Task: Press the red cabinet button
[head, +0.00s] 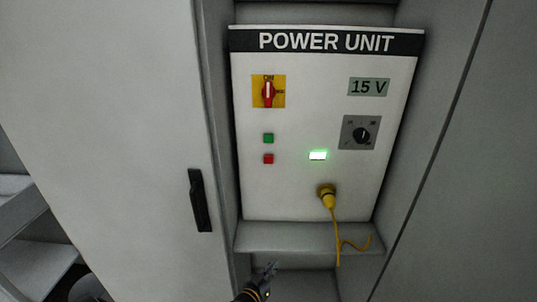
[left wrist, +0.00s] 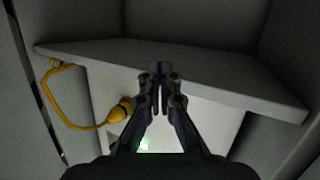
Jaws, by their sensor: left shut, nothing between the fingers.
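In the left wrist view the shut fingers (left wrist: 161,75) appear in front of the grey shelf (left wrist: 200,75); the red button cannot be seen there. My right gripper is in neither view.
A yellow plug (head: 327,195) with a cable sits at the panel's lower right and hangs over the shelf. A lit green lamp (head: 318,155), a red-yellow switch (head: 268,91) and a black knob (head: 361,135) are on the panel. A door with a black handle (head: 199,200) stands left.

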